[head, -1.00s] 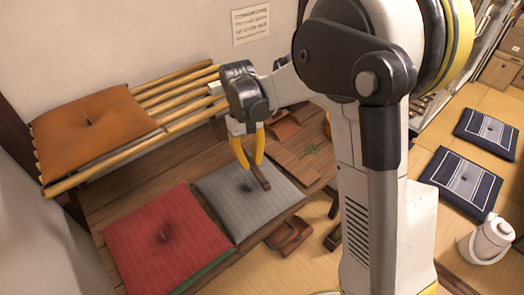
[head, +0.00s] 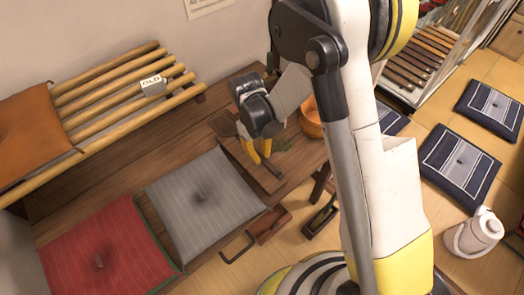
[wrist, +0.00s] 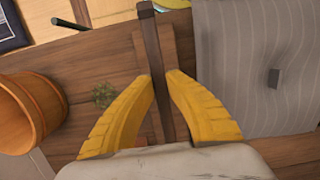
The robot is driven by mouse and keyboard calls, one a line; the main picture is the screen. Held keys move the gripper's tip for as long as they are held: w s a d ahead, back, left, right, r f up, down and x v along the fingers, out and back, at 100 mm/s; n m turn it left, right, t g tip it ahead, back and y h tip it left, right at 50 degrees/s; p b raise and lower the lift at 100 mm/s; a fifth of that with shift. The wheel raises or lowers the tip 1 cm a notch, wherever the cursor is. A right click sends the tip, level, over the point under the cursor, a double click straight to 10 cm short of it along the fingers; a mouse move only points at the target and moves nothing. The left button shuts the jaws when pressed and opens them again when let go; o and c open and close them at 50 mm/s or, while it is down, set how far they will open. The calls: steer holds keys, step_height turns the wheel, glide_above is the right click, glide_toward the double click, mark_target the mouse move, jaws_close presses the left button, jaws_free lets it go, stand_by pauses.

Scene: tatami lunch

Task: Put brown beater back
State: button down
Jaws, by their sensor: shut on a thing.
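My gripper (head: 258,156) has its yellow fingers pointing down over the wooden bench, right of the grey cushion. The brown beater (wrist: 152,45) is a dark, straight stick between the fingers in the wrist view. It runs from between them toward the top of the picture, and my gripper is shut on it. A flat reddish-brown wooden piece (wrist: 140,65) lies beneath the beater; it also shows in the head view (head: 268,183). I cannot tell whether the beater touches it. In the head view the fingers mostly hide the beater.
A grey cushion (head: 200,200) and a red cushion (head: 105,255) lie on the bench. An orange tub (head: 312,120) and green sprig (head: 283,145) are near my gripper. A bamboo rack holds a white "OLD" tag (head: 153,86). A white kettle (head: 475,235) stands right.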

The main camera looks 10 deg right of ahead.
steer(key=shift+f+b, duration=2.45)
steer(key=shift+f, duration=0.95)
steer(key=c, duration=1.4)
jaws_free()
steer(key=shift+r, duration=0.1)
steer(key=r, duration=0.4)
steer(key=w+r, duration=0.1)
steer(key=r, duration=0.3)
steer(key=w+a+r, duration=0.1)
steer(key=r, duration=0.2)
steer(key=shift+a+r, duration=0.1)
steer(key=shift+r, duration=0.3)
